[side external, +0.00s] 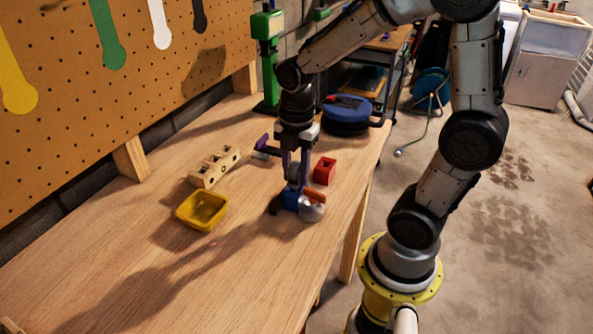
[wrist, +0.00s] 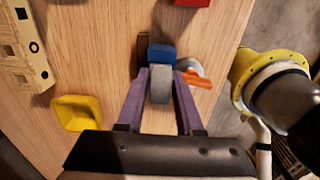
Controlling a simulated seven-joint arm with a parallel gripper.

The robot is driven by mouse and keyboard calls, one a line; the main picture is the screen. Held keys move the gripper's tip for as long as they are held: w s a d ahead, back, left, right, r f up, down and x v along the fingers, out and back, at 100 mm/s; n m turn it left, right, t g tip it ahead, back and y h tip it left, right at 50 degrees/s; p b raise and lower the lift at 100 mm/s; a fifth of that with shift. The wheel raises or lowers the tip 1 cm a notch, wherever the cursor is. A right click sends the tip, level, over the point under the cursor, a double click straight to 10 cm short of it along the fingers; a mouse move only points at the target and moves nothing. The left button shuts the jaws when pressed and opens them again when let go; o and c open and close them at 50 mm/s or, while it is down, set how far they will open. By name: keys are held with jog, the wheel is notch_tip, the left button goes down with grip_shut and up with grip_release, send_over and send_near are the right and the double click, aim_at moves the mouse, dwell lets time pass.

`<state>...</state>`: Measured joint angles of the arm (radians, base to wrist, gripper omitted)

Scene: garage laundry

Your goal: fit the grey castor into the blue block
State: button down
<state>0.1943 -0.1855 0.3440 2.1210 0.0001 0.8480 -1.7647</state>
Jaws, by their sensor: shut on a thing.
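The grey castor (wrist: 161,86) is between the two purple fingers of my gripper (wrist: 162,98) in the wrist view. My gripper is shut on it. The blue block (wrist: 161,54) stands on the bench just beyond the castor in that view. In the side view my gripper (side external: 293,180) points down over the blue block (side external: 290,202), with a bit of grey showing between the fingers. The castor's lower end is hidden, so I cannot tell whether it touches the block or sits in it.
A silver round object (side external: 312,210) with an orange part and a dark brown piece (wrist: 144,48) stand close beside the block. A red block (side external: 324,171), yellow tray (side external: 203,211) and wooden block with holes (side external: 214,166) lie around. The front bench is clear.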

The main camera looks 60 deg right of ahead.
jog(key=shift+s+f, duration=0.2)
jog(key=shift+f, duration=0.65)
jog(key=shift+c, duration=2.4)
grip_release()
notch_tip(320, 180, up, 16)
jog(key=shift+w+f, duration=0.2)
jog(key=shift+w, duration=0.2)
jog(key=shift+a, duration=0.1)
